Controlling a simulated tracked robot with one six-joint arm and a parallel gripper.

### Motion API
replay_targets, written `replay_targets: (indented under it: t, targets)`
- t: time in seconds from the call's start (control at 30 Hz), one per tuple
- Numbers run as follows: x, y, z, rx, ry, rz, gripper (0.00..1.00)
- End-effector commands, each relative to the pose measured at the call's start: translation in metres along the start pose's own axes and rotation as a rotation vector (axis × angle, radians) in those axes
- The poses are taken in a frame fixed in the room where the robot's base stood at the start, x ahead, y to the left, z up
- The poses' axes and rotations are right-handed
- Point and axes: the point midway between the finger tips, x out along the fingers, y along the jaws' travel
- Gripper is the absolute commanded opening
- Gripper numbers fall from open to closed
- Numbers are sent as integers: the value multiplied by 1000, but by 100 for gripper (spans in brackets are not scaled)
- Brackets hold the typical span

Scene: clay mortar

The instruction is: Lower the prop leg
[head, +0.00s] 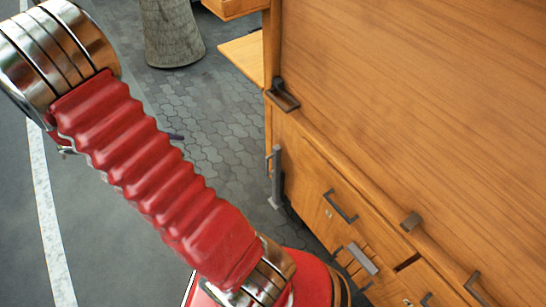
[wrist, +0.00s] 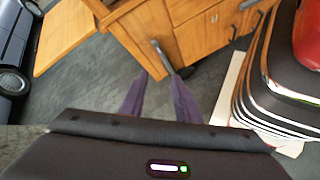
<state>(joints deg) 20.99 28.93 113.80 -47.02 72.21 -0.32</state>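The prop leg looks to be the grey metal bar (head: 276,180) at the near left corner of the wooden cart (head: 400,110). It stands roughly upright along the cart's side; whether its lower end touches the paving cannot be told. The bar also shows in the wrist view (wrist: 163,58), just beyond my gripper (wrist: 159,77). My gripper's two purple fingers are apart with nothing between them. In the picture the bar lines up with the gap between the fingertips, but it is farther away. In the head view, my arm hides most of the gripper; a dark fingertip shows left of the bar.
The cart has drawers with dark handles (head: 341,206) and a dark bracket (head: 283,95) at its upper corner. A wooden shelf (head: 243,58) juts out on its left. A grey round pillar or pot (head: 172,35) stands behind. A dark car (wrist: 15,50) is at left. Paving between is clear.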

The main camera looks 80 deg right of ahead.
Motion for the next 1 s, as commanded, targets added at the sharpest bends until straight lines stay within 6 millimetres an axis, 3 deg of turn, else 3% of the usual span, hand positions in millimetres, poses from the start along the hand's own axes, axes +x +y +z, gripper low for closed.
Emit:
replay_targets:
  t: [0.53,1.0]
  targets:
    - [131,18,-45,-194,-300,108,30]
    - [250,0,-75,-390,-500,196,30]
